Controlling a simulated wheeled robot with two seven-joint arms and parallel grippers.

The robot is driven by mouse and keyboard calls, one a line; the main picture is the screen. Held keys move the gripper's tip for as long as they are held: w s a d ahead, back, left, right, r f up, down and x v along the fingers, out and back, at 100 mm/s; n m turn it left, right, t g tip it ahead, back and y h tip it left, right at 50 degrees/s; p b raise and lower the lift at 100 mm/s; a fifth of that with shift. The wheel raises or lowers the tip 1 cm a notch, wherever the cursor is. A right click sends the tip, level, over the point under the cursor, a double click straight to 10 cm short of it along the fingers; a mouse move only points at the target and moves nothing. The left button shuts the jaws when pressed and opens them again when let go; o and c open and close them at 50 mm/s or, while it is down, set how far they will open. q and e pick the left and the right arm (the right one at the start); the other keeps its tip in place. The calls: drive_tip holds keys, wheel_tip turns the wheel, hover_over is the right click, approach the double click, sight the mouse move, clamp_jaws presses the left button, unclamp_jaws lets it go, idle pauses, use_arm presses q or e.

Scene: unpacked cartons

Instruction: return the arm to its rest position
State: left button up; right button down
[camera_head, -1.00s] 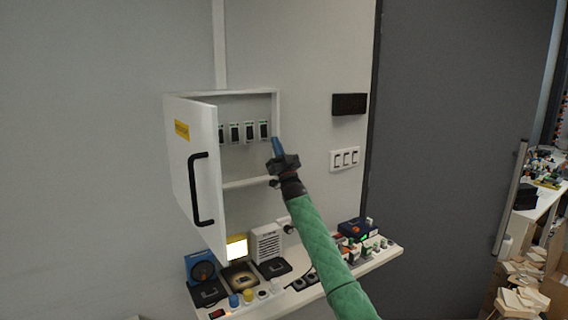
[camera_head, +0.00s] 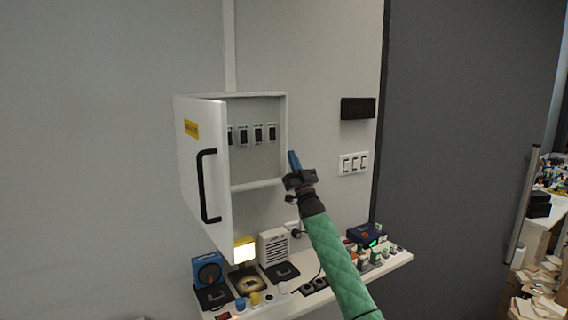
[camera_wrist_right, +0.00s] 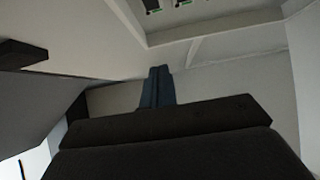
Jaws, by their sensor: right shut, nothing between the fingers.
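My right arm, in a green sleeve, reaches up from the bottom of the head view. Its gripper (camera_head: 294,160) is shut and empty, with blue fingertips pointing up, just in front of the lower right edge of the open wall cabinet (camera_head: 283,140). I cannot tell the exact gap between them. In the right wrist view the blue fingers (camera_wrist_right: 157,88) are together with nothing between them, and the cabinet's underside and switches show beyond. My left gripper is not in view.
The white cabinet door (camera_head: 207,165) with its black handle stands open to the left. Below, a shelf (camera_head: 403,259) carries several devices, including a lit lamp (camera_head: 244,250). A triple switch (camera_head: 352,163) and a black box (camera_head: 357,108) are on the wall at right.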

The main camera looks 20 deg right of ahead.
drive_tip(key=s+a+f+m+g+h, duration=0.1)
drive_tip(key=s+a+f+g+h, duration=0.2)
drive_tip(key=s+f, duration=0.8)
drive_tip(key=s+a+f+g+h, duration=0.15)
drive_tip(key=s+f+g, duration=0.3)
drive_tip(key=f, duration=1.25)
drive_tip(key=s+a+f+m+g+h, duration=0.1)
drive_tip(key=s+a+f+g, duration=0.25)
drive_tip(key=s+f, duration=0.65)
drive_tip(key=s+f+g+h, duration=0.1)
drive_tip(key=s+f+g, duration=0.3)
drive_tip(key=s+f, duration=0.45)
drive_tip(key=s+f+g, duration=0.3)
drive_tip(key=s+f, duration=0.3)
drive_tip(key=s, duration=0.5)
drive_tip(key=s+f+n+g, duration=0.15)
drive_tip(key=s+g, duration=0.45)
drive_tip(key=s, duration=1.7)
drive_tip(key=s+a+f+g, duration=0.1)
drive_tip(key=s+a+f, duration=0.1)
drive_tip(key=f, duration=1.6)
drive_tip(key=s+a+f+g, duration=0.1)
drive_tip(key=s+a+f, duration=0.1)
drive_tip(key=f, duration=1.7)
drive_tip(key=shift+s+f, duration=0.15)
drive_tip(key=shift+s, duration=0.4)
drive_tip(key=shift+m, duration=0.25)
